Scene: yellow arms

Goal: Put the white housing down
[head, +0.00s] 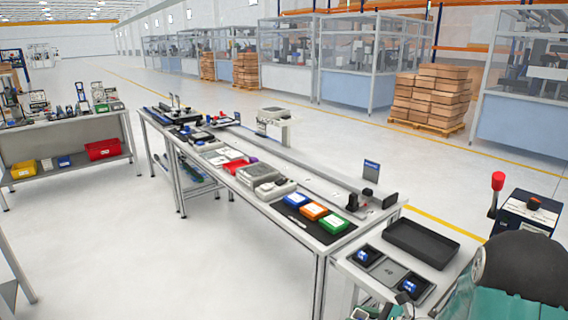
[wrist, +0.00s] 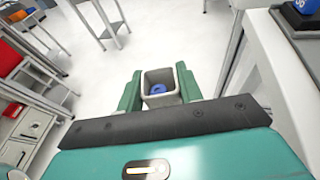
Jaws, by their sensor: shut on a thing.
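My gripper (wrist: 159,82) shows in the wrist view, with its two green fingers shut on the white housing (wrist: 161,101). The housing is a small, open-topped, light grey-white box between the fingers. A blue round part (wrist: 156,89) shows inside it. The housing is held over the pale floor, apart from any surface that I can see in the wrist view. In the head view I cannot clearly make out the gripper or the held housing.
In the head view a near table holds an empty black tray (head: 421,243) and dark pads with blue parts (head: 362,256). A long bench beyond carries blue, orange and green bins (head: 315,211). In the wrist view a white table edge (wrist: 268,90) runs close on the right.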

